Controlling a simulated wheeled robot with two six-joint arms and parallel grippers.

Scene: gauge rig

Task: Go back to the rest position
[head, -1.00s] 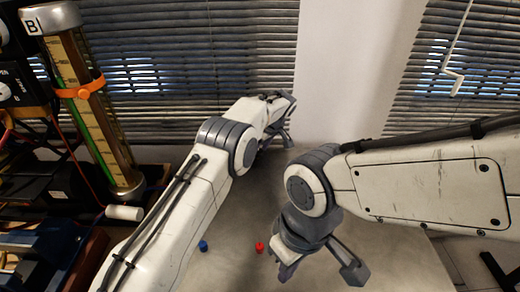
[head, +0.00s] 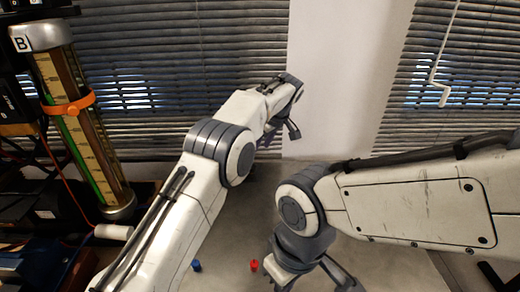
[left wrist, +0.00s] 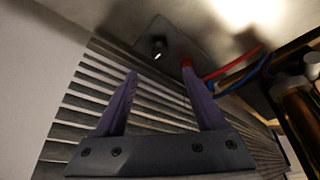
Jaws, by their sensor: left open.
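My left gripper (head: 288,122) is raised in front of the window wall in the head view, with nothing seen between its fingers. In the left wrist view its two purple fingers (left wrist: 160,70) are spread apart and empty. My right gripper (head: 310,280) is low at the bottom edge of the head view, over the table. Its fingers stand apart, but their tips are partly cut off by the frame. A small red piece (head: 254,265) lies just left of the right gripper, and a small blue piece (head: 196,266) lies further left.
A gauge tube (head: 80,130) marked B, with an orange ring (head: 70,105), stands at the left among dark equipment and cables. Dark blinds (head: 180,60) and a pale wall (head: 335,70) lie behind. The grey table (head: 235,225) is bare between the arms.

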